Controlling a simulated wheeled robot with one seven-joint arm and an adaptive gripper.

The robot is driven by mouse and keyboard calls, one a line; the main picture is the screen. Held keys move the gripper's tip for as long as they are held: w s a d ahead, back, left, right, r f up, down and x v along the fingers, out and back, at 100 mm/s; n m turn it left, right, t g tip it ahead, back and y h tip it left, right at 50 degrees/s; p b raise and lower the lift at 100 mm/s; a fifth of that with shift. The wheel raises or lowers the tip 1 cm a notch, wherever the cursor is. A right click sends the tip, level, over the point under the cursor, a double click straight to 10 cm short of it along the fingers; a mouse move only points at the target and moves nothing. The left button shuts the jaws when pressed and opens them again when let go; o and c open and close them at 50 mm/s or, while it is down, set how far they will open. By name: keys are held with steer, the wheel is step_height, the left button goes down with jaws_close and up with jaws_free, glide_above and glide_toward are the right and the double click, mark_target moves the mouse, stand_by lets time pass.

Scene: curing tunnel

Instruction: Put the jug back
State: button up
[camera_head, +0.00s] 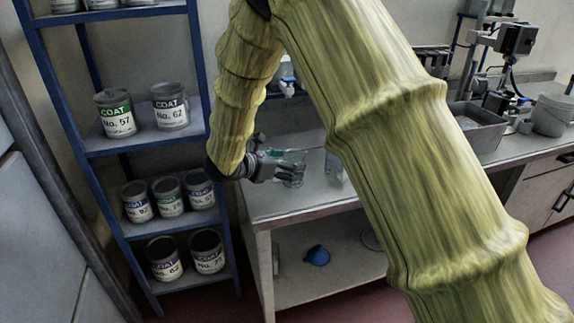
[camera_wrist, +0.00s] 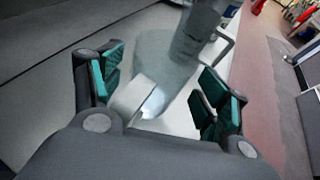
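A clear, see-through jug (camera_head: 293,172) stands on the pale bench top (camera_head: 265,208), right at my gripper's fingers in the head view. In the wrist view the jug (camera_wrist: 165,55) is a pale translucent shape, with a whitish part, perhaps its handle, between the fingers. My gripper (camera_wrist: 160,95) is open, its green-padded fingers wide apart on either side of that part. It also shows in the head view (camera_head: 285,161), at the bench's left end. I cannot tell whether a finger touches the jug. The jug's base is partly hidden.
A blue rack (camera_head: 92,146) with several paint cans stands left of the bench. Another clear vessel (camera_head: 333,166) is half hidden behind my arm. A grey cylinder (camera_wrist: 200,28) stands beyond the jug. A blue object (camera_head: 317,255) lies on the lower shelf. A metal tray (camera_head: 478,135) sits right.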

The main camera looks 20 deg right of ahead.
steer(key=shift+r, duration=0.2)
steer(key=b+v, duration=0.1)
steer(key=v, duration=1.1)
